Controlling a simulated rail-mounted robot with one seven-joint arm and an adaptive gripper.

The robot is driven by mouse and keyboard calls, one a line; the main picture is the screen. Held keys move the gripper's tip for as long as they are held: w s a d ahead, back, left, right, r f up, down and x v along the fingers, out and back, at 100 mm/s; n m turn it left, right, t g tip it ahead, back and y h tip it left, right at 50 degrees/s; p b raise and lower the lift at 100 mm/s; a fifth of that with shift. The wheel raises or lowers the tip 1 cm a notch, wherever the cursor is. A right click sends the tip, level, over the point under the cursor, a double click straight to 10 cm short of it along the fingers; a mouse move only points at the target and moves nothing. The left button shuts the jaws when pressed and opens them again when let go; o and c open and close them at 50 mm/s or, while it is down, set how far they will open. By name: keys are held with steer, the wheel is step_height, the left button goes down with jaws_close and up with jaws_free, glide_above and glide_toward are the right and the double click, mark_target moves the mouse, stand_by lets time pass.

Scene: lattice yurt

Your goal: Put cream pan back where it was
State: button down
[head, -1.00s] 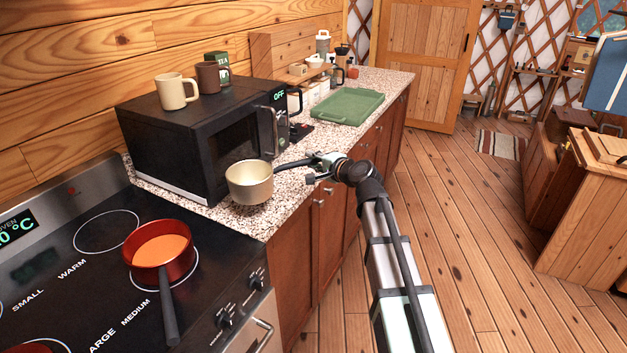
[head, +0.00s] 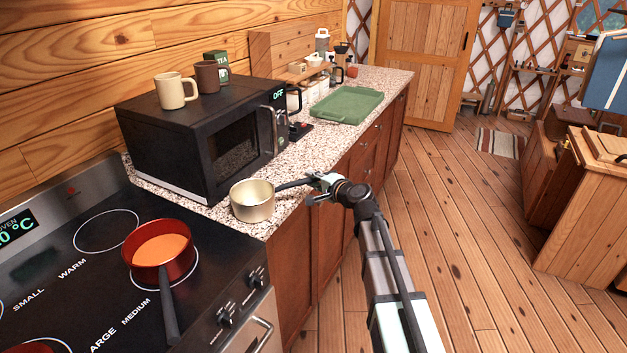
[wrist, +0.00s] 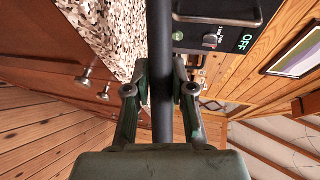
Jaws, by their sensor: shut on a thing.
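The cream pan (head: 252,207) is upright in the head view, over or on the speckled counter's near end, in front of the microwave; I cannot tell whether its base touches the counter. Its dark handle (head: 293,184) points right, toward the counter's front edge. My gripper (head: 318,181) is shut on that handle. In the wrist view the handle (wrist: 160,60) runs between the two fingers of my gripper (wrist: 160,92), and the pan's bowl is out of that view.
The black microwave (head: 175,140) stands just behind the pan. A red pan (head: 160,262) with orange contents sits on the stove (head: 75,290) at the left. A green tray (head: 345,106) lies farther along the counter (head: 310,160).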

steer(key=shift+f, duration=0.1)
steer(key=c, duration=1)
jaws_free()
steer(key=shift+s+d, duration=0.1)
steer(key=shift+s, duration=0.1)
steer(key=b+v, duration=0.2)
steer(key=v, duration=1)
steer(key=s+d+f+n+g+h, duration=0.1)
steer(key=s+f+g, duration=0.35)
steer(key=f, duration=0.85)
steer(key=s+f+n+g+h, duration=0.2)
steer(key=s+f, duration=0.5)
steer(key=f, duration=0.6)
steer(key=s+d+f+n+g+h, duration=0.1)
steer(key=s+f+g, duration=0.35)
steer(key=f, duration=0.95)
steer(key=s+d+f+n+g+h, duration=0.1)
steer(key=s+f, duration=0.4)
steer(key=s, duration=0.7)
steer(key=s+d+f+n+g+h, duration=0.2)
steer(key=s+f, duration=0.4)
steer(key=s, duration=0.6)
steer(key=s+d+f+n+g+h, duration=0.2)
steer(key=s+d+f+g, duration=0.3)
steer(key=s, duration=0.7)
steer(key=shift+s+d+f+n, duration=0.2)
steer(key=shift+s+f+n, duration=0.1)
steer(key=shift+f+n, duration=0.3)
